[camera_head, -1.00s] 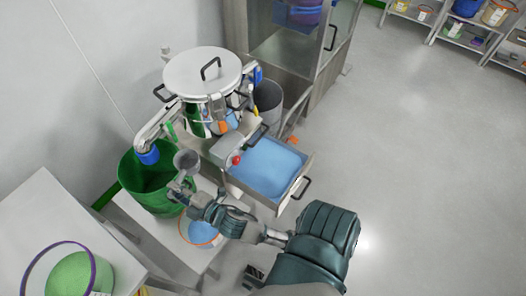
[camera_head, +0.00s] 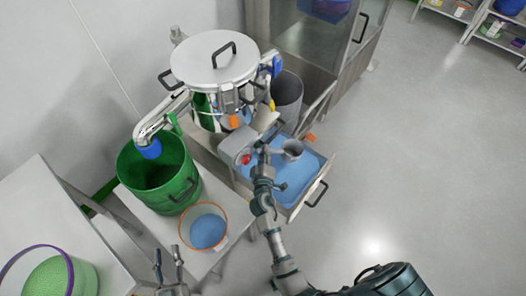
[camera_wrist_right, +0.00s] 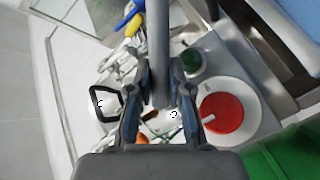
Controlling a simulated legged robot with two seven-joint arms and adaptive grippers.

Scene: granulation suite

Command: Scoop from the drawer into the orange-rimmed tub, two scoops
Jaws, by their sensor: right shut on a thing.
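The open drawer (camera_head: 322,186) holds blue powder (camera_head: 300,180) below the steel machine. The orange-rimmed tub (camera_head: 226,233) stands on a low white bench left of the drawer, with blue powder in its bottom. My right gripper (camera_head: 264,158) is shut on the handle of a grey scoop (camera_head: 292,150). The scoop's cup is over the drawer's far part; its inside looks grey, and whether it touches the powder is unclear. In the right wrist view the scoop's handle (camera_wrist_right: 160,50) runs up between the jaws. My left gripper (camera_head: 168,258) is open and empty, low in the head view.
A green bin (camera_head: 160,185) stands left of the tub. The machine's lidded pot (camera_head: 214,62) and its blue-ended spout (camera_head: 150,148) rise behind. A red knob (camera_wrist_right: 222,113) is close to my right gripper. A purple-rimmed tub (camera_head: 62,275) is on the left table. Open floor lies right.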

